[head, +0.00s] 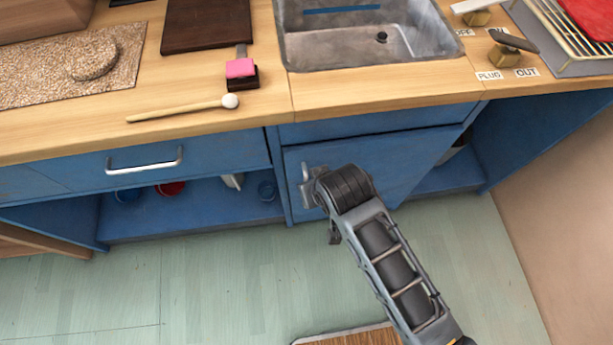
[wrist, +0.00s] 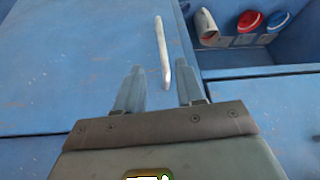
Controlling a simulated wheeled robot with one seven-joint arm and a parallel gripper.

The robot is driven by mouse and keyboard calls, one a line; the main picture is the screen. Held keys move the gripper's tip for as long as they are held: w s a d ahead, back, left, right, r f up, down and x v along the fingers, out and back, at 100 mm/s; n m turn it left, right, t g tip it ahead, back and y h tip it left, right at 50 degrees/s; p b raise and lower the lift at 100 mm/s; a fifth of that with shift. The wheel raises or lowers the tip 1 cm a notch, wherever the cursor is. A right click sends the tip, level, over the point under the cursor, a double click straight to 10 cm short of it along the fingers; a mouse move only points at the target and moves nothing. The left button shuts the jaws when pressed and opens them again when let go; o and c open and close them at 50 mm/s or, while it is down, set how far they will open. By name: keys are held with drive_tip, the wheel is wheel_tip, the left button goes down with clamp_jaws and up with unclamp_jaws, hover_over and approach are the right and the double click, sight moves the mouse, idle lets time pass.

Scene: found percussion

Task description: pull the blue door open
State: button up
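The blue door (head: 385,160) is under the sink and looks flush with the cabinet front. It fills much of the left of the wrist view (wrist: 80,60). Its pale bar handle (wrist: 162,50) is upright near the door's edge by the open shelf. My gripper (wrist: 158,82) is open, with one finger on each side of the handle's near end in the picture. I cannot tell whether either finger touches it. In the head view my gripper (head: 312,192) is at the door's left side, and my wrist hides part of the handle and door.
The open shelf (head: 205,212) left of the door holds a red bowl (head: 171,188) and blue containers. A drawer with a handle (head: 145,163) is above it. The counter holds a sink (head: 365,45) and a mallet (head: 185,108). Floor in front is mostly clear, with a wooden board (head: 350,336).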

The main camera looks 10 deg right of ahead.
sight(306, 179)
drive_tip(key=shift+g, duration=0.3)
drive_tip(key=w+f, duration=0.1)
drive_tip(key=f, duration=0.1)
drive_tip(key=w+a+f, duration=0.1)
drive_tip(key=w+f, duration=0.1)
drive_tip(key=w+f+b, duration=0.1)
drive_tip(key=w+f, duration=0.1)
drive_tip(key=shift+w+a+f, duration=0.15)
drive_tip(key=shift+a, duration=0.15)
clamp_jaws()
idle(0.4)
